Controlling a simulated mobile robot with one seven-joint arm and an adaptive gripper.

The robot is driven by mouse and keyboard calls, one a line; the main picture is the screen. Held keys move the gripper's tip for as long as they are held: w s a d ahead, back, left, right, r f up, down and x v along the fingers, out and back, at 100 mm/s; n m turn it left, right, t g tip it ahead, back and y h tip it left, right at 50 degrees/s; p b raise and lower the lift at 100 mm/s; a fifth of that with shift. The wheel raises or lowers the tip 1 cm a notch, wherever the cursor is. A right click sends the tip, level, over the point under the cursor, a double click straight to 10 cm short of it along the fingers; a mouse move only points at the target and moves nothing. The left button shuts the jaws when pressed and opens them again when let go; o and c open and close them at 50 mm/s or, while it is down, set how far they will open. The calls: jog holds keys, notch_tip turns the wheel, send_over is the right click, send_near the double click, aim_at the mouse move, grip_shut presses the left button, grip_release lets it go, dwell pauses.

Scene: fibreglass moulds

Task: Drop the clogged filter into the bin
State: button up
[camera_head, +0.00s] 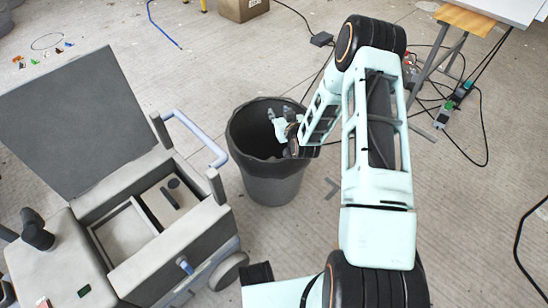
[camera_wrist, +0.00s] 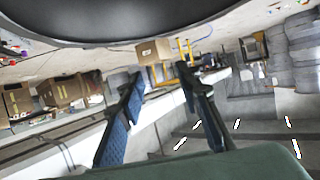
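The dark grey bin (camera_head: 272,185) stands upright on the floor at the centre of the head view. My gripper (camera_head: 279,128) is over the bin's opening, within its rim as seen from above. In the wrist view the two fingers of my gripper (camera_wrist: 159,75) are apart with nothing between them. The curved dark shape along the top of the wrist view looks like the bin (camera_wrist: 130,25). I cannot make out the clogged filter in either view; the bin's inside is dark and partly hidden by my gripper and arm.
A grey machine (camera_head: 222,222) with its lid (camera_head: 75,120) raised stands left of the bin; its blue handle (camera_head: 200,137) reaches close to the rim. A cardboard box (camera_head: 243,8) is behind. Cables (camera_head: 487,130) and a wooden-topped stand (camera_head: 465,20) are at right.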

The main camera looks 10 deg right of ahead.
jog(key=v, duration=1.2)
